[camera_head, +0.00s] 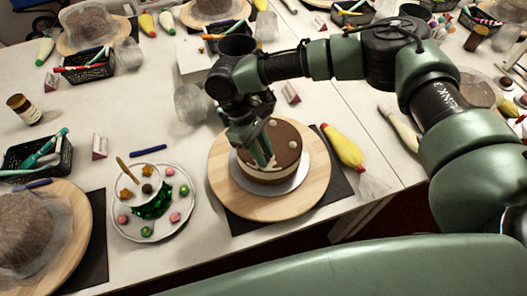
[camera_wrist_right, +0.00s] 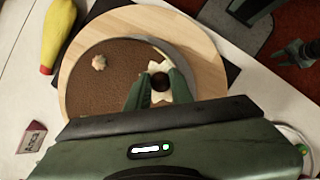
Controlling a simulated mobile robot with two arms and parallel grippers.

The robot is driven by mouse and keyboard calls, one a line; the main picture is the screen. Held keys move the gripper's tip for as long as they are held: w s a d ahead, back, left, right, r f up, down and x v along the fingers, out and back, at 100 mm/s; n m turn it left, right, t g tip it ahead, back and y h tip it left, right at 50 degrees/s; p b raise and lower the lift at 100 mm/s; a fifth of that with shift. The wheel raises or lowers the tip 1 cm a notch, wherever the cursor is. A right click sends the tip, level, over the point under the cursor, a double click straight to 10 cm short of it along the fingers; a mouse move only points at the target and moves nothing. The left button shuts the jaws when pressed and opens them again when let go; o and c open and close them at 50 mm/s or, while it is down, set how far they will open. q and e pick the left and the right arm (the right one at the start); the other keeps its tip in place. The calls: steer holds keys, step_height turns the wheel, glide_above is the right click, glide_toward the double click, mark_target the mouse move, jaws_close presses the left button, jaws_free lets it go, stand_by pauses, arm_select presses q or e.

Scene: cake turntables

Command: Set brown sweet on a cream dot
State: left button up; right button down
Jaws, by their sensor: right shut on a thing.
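A round cake with a chocolate-brown top (camera_head: 288,136) and pale sides stands on a wooden turntable (camera_head: 222,178). Cream dots show on its top, one (camera_head: 291,145) near the right side; in the right wrist view a cream dot (camera_wrist_right: 99,62) lies apart from my gripper. My right gripper (camera_head: 262,158) reaches down to the cake top. In the right wrist view its fingers (camera_wrist_right: 160,86) are shut on a dark brown sweet (camera_wrist_right: 160,82), with a cream dot (camera_wrist_right: 157,67) right under or behind it. Whether the sweet touches the cream is hard to tell.
A white plate (camera_head: 123,226) with colourful sweets and a small bowl is left of the turntable. A yellow piping bag (camera_head: 343,147) lies to the right. A covered cake (camera_head: 30,232) stands at far left. A blue stick (camera_head: 149,148) and small sign (camera_head: 100,146) lie behind the plate.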

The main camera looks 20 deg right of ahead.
steer(key=c, duration=1.2)
jaws_free()
steer(key=shift+f, duration=0.1)
steer(key=shift+c, duration=0.2)
steer(key=b+v, duration=0.2)
steer(key=v, duration=1)
steer(key=shift+b, duration=0.35)
steer(key=shift+s, duration=0.1)
